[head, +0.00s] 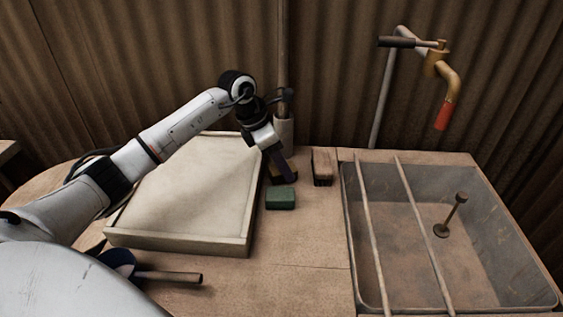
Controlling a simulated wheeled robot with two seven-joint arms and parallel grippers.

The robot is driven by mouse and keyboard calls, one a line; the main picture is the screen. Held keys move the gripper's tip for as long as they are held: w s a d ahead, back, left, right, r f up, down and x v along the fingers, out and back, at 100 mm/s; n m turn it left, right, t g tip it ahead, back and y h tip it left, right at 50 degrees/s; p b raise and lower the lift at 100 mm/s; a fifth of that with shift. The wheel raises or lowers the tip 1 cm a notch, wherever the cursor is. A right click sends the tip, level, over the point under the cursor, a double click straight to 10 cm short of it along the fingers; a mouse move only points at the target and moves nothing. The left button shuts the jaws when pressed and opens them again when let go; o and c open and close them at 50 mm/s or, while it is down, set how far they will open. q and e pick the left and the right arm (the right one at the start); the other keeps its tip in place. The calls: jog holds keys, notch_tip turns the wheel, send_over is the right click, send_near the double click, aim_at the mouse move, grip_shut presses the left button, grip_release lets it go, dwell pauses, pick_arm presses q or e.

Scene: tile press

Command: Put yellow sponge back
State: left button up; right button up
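My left gripper (280,172) points down just behind a green sponge (281,198) on the wooden counter, near the right edge of the framed board. A small dark yellowish block, probably the yellow sponge (271,175), shows at the gripper's fingertips, mostly hidden by the fingers. I cannot tell whether the fingers are closed on it or just around it, or whether it touches the counter. My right gripper is not in view.
A framed pale board (245,247) lies on the left. A brush-like block (322,166) stands right of the gripper, and a pale holder (284,132) behind it. A sink (347,215) with two rods across is at right. A handled tool (168,277) lies in front. The front middle counter is clear.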

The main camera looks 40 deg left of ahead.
pick_arm(q)
jog(key=shift+o, duration=0.3)
jog(key=shift+r, duration=0.1)
jog(key=v, duration=1.2)
jog(key=shift+p, duration=0.35)
